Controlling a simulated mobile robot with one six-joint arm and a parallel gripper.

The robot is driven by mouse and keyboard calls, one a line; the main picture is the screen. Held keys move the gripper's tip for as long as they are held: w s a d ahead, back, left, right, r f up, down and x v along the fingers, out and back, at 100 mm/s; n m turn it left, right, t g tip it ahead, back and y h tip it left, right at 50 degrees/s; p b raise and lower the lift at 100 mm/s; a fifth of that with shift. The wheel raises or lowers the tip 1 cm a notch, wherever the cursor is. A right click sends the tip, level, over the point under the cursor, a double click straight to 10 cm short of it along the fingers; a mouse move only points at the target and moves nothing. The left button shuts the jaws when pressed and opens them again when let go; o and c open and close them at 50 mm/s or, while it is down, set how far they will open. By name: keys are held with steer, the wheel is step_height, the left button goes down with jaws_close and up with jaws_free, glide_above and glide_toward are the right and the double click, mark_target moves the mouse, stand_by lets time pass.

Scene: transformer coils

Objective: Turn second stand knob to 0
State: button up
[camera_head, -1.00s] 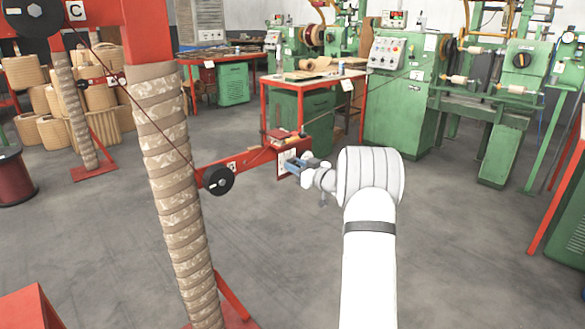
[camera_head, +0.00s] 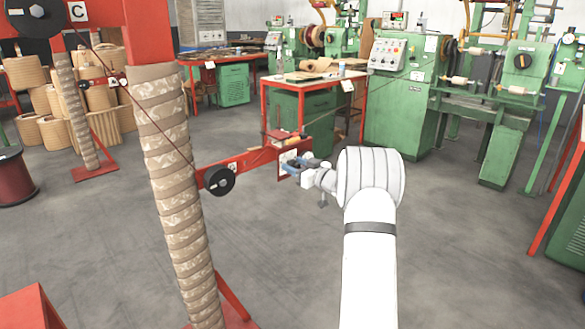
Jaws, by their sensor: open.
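A red stand with a wrapped post (camera_head: 172,180) stands left of centre, and a red arm (camera_head: 245,161) reaches from it to the right. A white plate (camera_head: 288,158) is at the arm's right end. My gripper (camera_head: 287,165) is open at the front of this plate. Its blue-grey fingers cover part of the plate, so I cannot make out the knob or its setting, nor whether the fingers touch it. A black round wheel (camera_head: 219,181) sits on the arm near the post.
A red-framed table (camera_head: 314,77) and green machines (camera_head: 400,100) stand behind. Another wrapped post (camera_head: 75,115) and tan coils (camera_head: 50,100) are at the back left. A dark red spool (camera_head: 14,178) is at the left edge. The grey floor (camera_head: 470,240) on the right is clear.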

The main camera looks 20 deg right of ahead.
steer(key=p+v, duration=0.1)
steer(key=v, duration=0.7)
steer(key=shift+w+r+p, duration=0.1)
steer(key=shift+r+p, duration=0.05)
steer(key=shift+p, duration=0.25)
steer(key=w+a+m+p, duration=0.1)
steer(key=w+p, duration=0.1)
steer(key=p, duration=0.2)
steer(key=w+m+p, duration=0.2)
steer(key=w+p, duration=0.1)
steer(key=p, duration=0.2)
steer(key=w+a+m+p, duration=0.1)
steer(key=w+p, duration=0.1)
steer(key=p, duration=0.3)
steer(key=shift+w+a+f+m, duration=0.25)
steer(key=shift+a+f+m, duration=0.05)
steer(key=shift+f+m, duration=0.1)
steer(key=shift+r, duration=0.1)
steer(key=shift+c, duration=0.2)
steer(key=c, duration=0.9)
